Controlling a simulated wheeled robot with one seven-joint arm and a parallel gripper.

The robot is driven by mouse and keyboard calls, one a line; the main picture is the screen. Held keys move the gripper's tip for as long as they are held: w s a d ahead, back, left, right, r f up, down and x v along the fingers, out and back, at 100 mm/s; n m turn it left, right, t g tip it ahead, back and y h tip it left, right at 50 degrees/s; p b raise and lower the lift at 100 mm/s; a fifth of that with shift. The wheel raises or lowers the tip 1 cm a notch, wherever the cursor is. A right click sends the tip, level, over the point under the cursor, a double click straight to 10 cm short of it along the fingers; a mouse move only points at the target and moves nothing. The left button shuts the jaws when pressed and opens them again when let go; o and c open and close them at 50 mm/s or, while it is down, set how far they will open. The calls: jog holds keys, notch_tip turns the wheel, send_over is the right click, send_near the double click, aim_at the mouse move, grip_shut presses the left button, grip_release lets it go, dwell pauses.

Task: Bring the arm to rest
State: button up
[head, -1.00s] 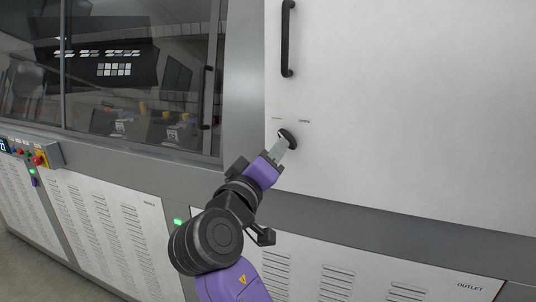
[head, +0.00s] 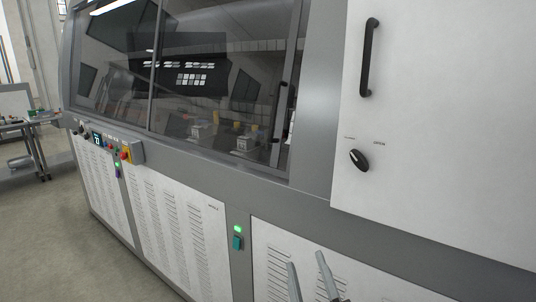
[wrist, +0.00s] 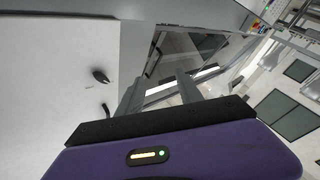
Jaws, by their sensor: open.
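My gripper (head: 308,277) shows at the bottom of the head view as two grey fingers, apart and with nothing between them. It is below and left of the black rotary knob (head: 359,160) on the white cabinet door, well clear of it. In the wrist view my gripper (wrist: 159,94) is also open and empty, with its purple housing at the bottom. The knob (wrist: 101,76) shows there at the left, away from the fingers. The rest of my arm is out of the head view.
The white door (head: 440,120) has a black handle (head: 368,57). A machine with a glazed window (head: 200,90) and louvred panels (head: 180,225) runs left. An emergency stop button (head: 125,155) is on its front. Open floor (head: 50,235) lies at left, with a table (head: 22,125).

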jog(key=s+d+f+m+g, duration=0.1)
jog(key=s+d+f, duration=0.3)
jog(key=s, duration=0.9)
jog(key=s+d+f+m+g+h, duration=0.1)
jog(key=s+d+f+m+g, duration=0.1)
jog(key=s, duration=1)
jog(key=s+d+f+m+g+h, duration=0.1)
jog(key=s+d+f, duration=0.5)
jog(key=s, duration=0.7)
notch_tip(320, 180, down, 3)
jog(key=m+g, duration=0.1)
jog(key=m, duration=0.1)
jog(key=shift+s+d+r+m, duration=0.15)
jog(key=shift+s+d+m, duration=0.15)
jog(key=shift+d+m, duration=0.1)
